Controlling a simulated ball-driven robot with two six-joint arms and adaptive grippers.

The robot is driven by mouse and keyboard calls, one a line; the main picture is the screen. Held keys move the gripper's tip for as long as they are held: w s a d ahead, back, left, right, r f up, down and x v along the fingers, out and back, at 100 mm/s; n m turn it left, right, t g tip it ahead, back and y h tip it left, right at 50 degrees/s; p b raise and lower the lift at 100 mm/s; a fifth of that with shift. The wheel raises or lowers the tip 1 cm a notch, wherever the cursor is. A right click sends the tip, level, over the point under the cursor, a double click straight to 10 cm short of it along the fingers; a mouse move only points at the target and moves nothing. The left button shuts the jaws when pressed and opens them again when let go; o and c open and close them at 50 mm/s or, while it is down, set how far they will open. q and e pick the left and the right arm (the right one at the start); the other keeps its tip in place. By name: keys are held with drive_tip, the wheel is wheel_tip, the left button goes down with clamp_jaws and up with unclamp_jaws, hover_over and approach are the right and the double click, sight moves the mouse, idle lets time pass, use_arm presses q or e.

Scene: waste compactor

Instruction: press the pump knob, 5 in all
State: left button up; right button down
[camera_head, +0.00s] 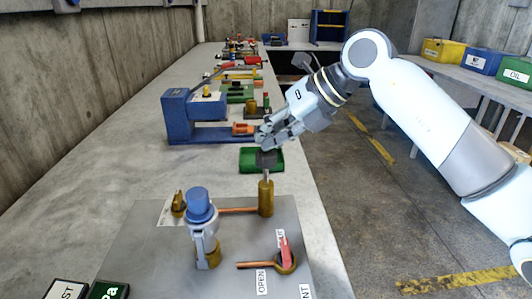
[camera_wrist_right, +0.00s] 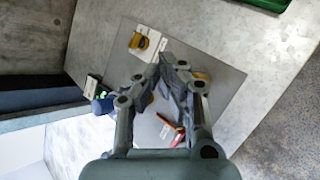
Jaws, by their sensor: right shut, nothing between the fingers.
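The pump is an upright brass cylinder (camera_head: 266,198) on a grey plate, with a thin rod rising to a dark, flat knob (camera_head: 266,158). My right gripper (camera_head: 264,138) is shut and empty, with its fingertips just above the knob. In the head view I cannot tell whether they touch it. In the right wrist view my shut right gripper (camera_wrist_right: 172,62) covers the middle, and the knob cannot be made out behind it. My left gripper is not in view.
The plate (camera_head: 150,240) also carries a blue-capped fitting (camera_head: 200,205), a red-handled valve (camera_head: 285,252) and copper pipes. A green tray (camera_head: 247,168) and a blue press (camera_head: 178,118) stand behind. Several crates (camera_head: 480,60) sit on the right bench. The aisle between is clear.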

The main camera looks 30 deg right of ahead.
sight(270, 152)
drive_tip(key=shift+f+b, duration=1.4)
drive_tip(key=shift+f, duration=0.7)
idle(1.2)
drive_tip(key=shift+r, duration=0.1)
drive_tip(key=shift+r+p, duration=1.95)
drive_tip(key=shift+r, duration=0.5)
wheel_tip(270, 152, up, 5)
drive_tip(key=p, duration=0.4)
drive_tip(key=shift+r, duration=0.1)
idle(0.8)
